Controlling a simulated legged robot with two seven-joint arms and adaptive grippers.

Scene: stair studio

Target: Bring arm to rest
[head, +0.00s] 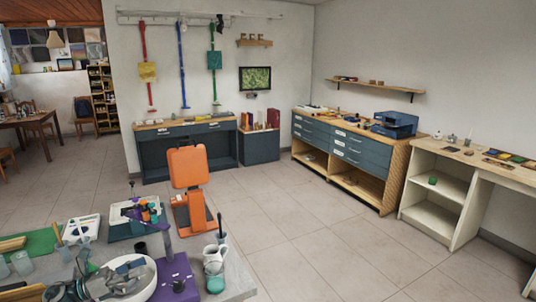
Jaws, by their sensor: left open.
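My left gripper (88,274) shows at the lower left, coming in from the bottom left corner. It is open, in front of and over a crowded table (238,279). Its fingers overlap the near side of a white bowl (146,283) in the picture; I cannot tell whether they touch it. I see nothing clearly held in it. My right gripper is not in view.
The table also bears a white jug (214,262), a purple box (176,270), a white tray (81,228) and small bottles. Dark drawer cabinets (352,152) line the walls. The tiled floor at centre right is clear.

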